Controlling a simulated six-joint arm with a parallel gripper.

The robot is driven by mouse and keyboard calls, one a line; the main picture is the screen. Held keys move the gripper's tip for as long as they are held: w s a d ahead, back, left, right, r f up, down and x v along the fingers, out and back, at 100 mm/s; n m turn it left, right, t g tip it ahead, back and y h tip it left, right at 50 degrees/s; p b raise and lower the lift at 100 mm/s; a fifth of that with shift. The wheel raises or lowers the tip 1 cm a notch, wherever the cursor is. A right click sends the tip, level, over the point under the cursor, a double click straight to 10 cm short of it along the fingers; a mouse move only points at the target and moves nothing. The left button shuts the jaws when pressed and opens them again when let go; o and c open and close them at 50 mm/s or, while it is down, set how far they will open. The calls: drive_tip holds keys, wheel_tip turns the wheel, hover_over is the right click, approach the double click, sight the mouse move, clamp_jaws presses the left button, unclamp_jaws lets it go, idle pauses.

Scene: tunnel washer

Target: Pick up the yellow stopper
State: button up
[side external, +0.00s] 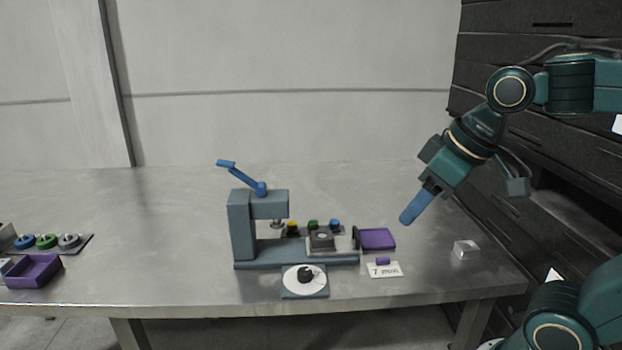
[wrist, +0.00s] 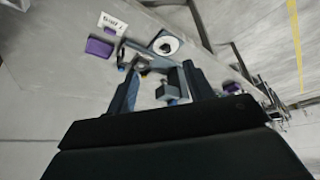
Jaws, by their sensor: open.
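The yellow stopper (side external: 292,225) is a small yellow-topped piece behind the blue-grey press base, in a row with a green stopper (side external: 313,225) and a blue stopper (side external: 335,224). Its lower part is hard to make out. My gripper (side external: 408,219) is up and to the right of the row, above the table and tilted down to the left, with nothing held. In the wrist view its fingers (wrist: 160,72) stand apart with the press seen between them.
The press (side external: 241,230) with a raised blue lever (side external: 241,176) stands left of the stoppers. A purple tray (side external: 377,238), a "7 min" card (side external: 384,270) and a clear block (side external: 466,249) lie to the right. A purple box (side external: 33,271) is far left. The table behind is clear.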

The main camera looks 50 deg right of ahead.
drive_tip(key=w+d+n+g+y, duration=0.1)
drive_tip(key=w+d+n, duration=0.1)
drive_tip(key=w, duration=0.8)
drive_tip(key=w+d+n, duration=0.1)
drive_tip(key=w+d, duration=0.2)
drive_tip(key=w, duration=0.7)
drive_tip(key=w+d+f+n, duration=0.1)
drive_tip(key=w+d+f, duration=0.3)
drive_tip(key=w, duration=0.3)
drive_tip(key=w+d+f+n+y, duration=0.1)
drive_tip(key=w+d+f, duration=0.3)
drive_tip(key=w+f, duration=0.3)
drive_tip(key=shift+d+f+n+g, duration=0.2)
drive_tip(key=shift+d+n+g, duration=0.1)
drive_tip(key=shift+d+n, duration=0.1)
drive_tip(key=shift+w+f, duration=0.1)
hover_over(291, 223)
drive_tip(key=s+d, duration=0.1)
drive_tip(key=s, duration=0.1)
drive_tip(key=shift+d+f, duration=0.1)
drive_tip(key=shift+f, duration=3.8)
drive_tip(key=shift+x, duration=2.6)
